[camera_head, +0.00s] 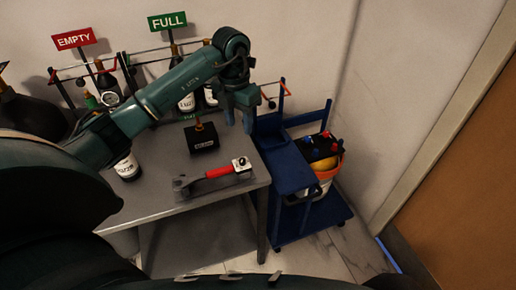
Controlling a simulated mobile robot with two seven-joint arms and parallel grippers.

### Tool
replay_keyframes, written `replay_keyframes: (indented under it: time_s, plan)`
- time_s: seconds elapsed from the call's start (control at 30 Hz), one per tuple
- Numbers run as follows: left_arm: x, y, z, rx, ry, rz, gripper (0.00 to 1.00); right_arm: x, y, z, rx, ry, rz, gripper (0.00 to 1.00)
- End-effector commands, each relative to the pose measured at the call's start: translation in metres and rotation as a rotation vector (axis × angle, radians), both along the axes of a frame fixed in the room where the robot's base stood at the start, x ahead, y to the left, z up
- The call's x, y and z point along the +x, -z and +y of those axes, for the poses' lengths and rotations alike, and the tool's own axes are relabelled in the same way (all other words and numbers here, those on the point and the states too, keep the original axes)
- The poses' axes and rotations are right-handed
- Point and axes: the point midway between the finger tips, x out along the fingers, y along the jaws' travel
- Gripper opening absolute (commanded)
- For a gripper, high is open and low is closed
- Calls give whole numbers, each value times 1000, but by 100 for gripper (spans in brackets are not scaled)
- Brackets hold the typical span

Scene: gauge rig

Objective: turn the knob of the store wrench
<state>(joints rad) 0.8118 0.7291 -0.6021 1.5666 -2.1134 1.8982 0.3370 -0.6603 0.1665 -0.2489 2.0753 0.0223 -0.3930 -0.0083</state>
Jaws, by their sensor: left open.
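The store wrench (216,173) lies on the grey table near its front right edge. It has a red grip, a grey open jaw at its left end and a pale square head with a small dark knob (240,162) at its right end. My left gripper (239,120) points down above the table's right side, behind the wrench head in the picture. It is open with nothing seen between its fingers, and it is apart from the knob. My right gripper is out of view.
A black box (202,139) with a brass fitting stands behind the wrench. More bottles stand at the back under EMPTY (73,39) and FULL (167,20) signs. A blue cart (290,176) with a bucket adjoins the table's right side.

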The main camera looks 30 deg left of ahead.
Motion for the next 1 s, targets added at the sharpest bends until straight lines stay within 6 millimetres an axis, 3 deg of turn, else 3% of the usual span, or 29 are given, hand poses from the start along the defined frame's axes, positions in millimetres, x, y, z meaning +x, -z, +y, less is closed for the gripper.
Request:
replay_keyframes:
  time_s: [0.17,0.5,0.7,1.0]
  plan:
    - [-1,14,3,15,-8,7,41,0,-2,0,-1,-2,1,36]
    - [-2,84,0,12,-6,9,41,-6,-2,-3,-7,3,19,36]
    - [-1,115,-1,11,-5,5,41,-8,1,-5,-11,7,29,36]
    - [-1,130,-1,11,-4,2,41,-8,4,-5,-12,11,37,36]
